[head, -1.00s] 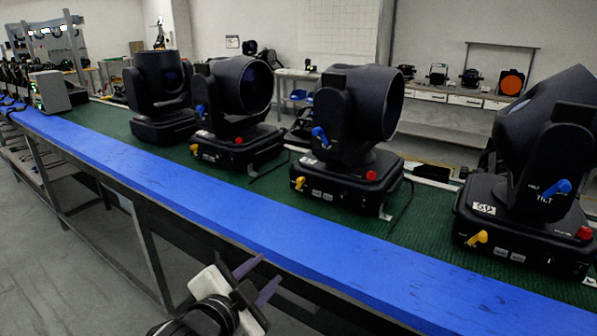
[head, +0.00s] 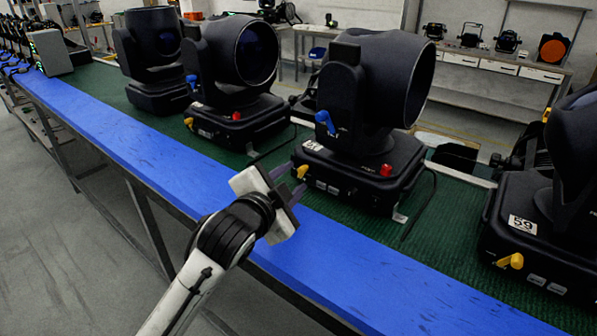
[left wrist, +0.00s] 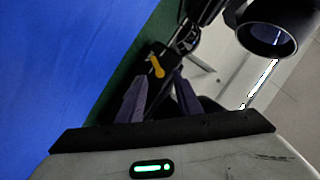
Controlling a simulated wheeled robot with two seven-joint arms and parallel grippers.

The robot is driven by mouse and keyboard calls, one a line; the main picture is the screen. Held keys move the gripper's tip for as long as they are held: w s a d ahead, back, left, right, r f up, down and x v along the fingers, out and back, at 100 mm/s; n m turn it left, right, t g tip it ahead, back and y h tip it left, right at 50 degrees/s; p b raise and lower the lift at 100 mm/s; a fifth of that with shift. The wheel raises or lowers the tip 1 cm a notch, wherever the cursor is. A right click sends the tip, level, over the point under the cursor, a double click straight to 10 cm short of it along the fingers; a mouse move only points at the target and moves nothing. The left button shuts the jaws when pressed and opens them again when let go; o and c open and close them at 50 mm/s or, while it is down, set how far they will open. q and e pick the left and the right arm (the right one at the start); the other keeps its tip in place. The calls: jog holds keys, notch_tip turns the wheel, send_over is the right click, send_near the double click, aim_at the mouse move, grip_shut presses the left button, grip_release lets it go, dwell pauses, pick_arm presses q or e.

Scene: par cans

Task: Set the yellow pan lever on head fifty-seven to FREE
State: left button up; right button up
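Several black moving heads stand on a green-topped bench. The nearest head to my left gripper (head: 289,182) is the middle-right head (head: 350,110); its number label (head: 312,146) is too small to read. Its yellow pan lever (head: 302,172) sticks out at the base's front left corner. My left gripper is open, its two purple-grey fingers pointing at that lever, just short of it. In the left wrist view the yellow lever (left wrist: 157,66) shows beyond and between the spread fingertips (left wrist: 158,92). Contact is not visible. My right gripper is out of view.
A head labelled 59 (head: 522,224) with its own yellow lever (head: 510,261) stands to the right. Another head (head: 235,75) stands to the left. A blue strip (head: 130,148) runs along the bench's front edge. A blue tilt lever (head: 325,122) and red knob (head: 386,170) sit nearby.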

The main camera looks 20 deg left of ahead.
aim_at(300, 172)
pick_arm(q)
jog(key=shift+x, duration=2.15)
grip_shut()
